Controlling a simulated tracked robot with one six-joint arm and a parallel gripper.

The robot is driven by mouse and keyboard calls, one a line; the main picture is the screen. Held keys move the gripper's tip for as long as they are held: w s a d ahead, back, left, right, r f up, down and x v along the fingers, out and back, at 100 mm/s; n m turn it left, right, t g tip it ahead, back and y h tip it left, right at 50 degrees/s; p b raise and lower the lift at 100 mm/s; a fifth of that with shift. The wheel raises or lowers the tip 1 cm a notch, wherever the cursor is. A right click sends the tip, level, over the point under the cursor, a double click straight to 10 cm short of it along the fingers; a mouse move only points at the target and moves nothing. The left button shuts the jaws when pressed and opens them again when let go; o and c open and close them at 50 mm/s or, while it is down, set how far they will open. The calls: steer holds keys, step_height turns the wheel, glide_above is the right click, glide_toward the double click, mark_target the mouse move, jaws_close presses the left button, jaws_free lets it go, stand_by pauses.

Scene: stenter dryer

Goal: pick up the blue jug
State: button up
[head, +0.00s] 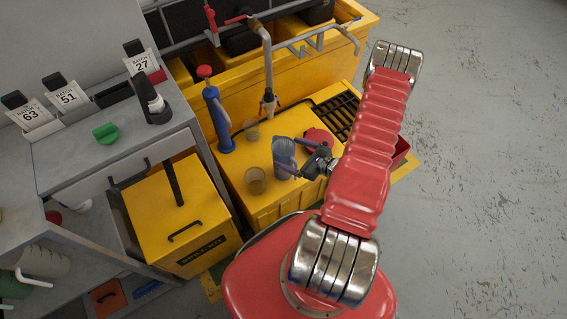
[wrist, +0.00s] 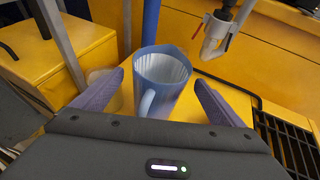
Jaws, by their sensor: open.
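The blue jug (head: 284,157) stands upright on the yellow bench by the sink. In the wrist view the jug (wrist: 162,75) is just ahead of my gripper, its open top showing and its handle turned toward me. My gripper (wrist: 160,90) is open, with one purple finger on each side of the jug. In the head view my gripper (head: 292,168) is at the jug, reaching in from the right. I cannot tell whether the fingers touch the jug.
Amber beakers (head: 256,180) stand left of the jug. A blue cylinder with a red top (head: 217,120) and a tap (head: 268,100) stand behind. A red round item (head: 319,138) and a black grate (head: 345,112) lie to the right. A yellow spill kit box (head: 180,215) is at left.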

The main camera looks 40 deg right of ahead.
steer(key=shift+x, duration=1.7)
steer(key=shift+c, duration=0.3)
steer(key=c, duration=1.7)
